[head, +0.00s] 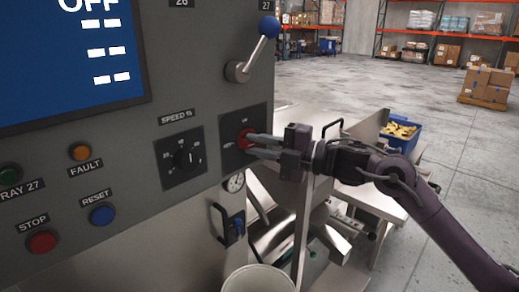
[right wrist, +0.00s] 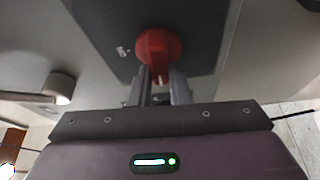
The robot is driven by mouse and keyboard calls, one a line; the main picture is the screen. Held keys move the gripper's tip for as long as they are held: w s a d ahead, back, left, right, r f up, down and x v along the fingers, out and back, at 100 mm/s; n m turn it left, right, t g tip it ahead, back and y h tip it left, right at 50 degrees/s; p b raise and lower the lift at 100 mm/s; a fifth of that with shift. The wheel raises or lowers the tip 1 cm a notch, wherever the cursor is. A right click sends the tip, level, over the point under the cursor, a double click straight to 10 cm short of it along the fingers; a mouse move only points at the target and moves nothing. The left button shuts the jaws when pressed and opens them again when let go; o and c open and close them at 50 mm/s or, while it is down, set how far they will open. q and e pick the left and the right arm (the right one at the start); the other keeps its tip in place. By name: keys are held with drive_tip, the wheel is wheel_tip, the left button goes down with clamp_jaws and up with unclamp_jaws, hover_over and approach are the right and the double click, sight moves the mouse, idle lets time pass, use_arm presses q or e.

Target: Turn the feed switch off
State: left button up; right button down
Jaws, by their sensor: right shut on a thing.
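The feed switch is a red rotary knob (head: 244,137) on a dark square plate (head: 256,118) at the right edge of the grey control panel. My right gripper (head: 262,146) is shut on the knob, its fingers reaching in from the right. In the right wrist view the red knob (right wrist: 157,48) sits between the two fingertips (right wrist: 160,82), with its pale mark toward the gripper. The plate's lettering is too small to read fully. The screen (head: 75,60) on the panel reads OFF at the top. My left gripper is not in view.
A black speed dial (head: 187,158) is left of the switch, and a blue-balled lever (head: 254,48) is above it. Buttons including the red stop button (head: 42,242) sit lower left. A blue bin (head: 401,136) stands behind my right arm.

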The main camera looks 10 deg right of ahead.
drive_tip(key=shift+n, duration=0.6)
drive_tip(key=c, duration=1.4)
unclamp_jaws()
drive_tip(key=shift+o, duration=0.2)
drive_tip(key=shift+s+d+f+b, duration=0.15)
drive_tip(key=shift+s+d+b, duration=0.05)
drive_tip(key=shift+d+b, duration=0.15)
drive_tip(key=b+v, duration=0.3)
drive_tip(key=v, duration=0.4)
drive_tip(key=shift+r, duration=0.25)
drive_tip(key=shift+f, duration=0.1)
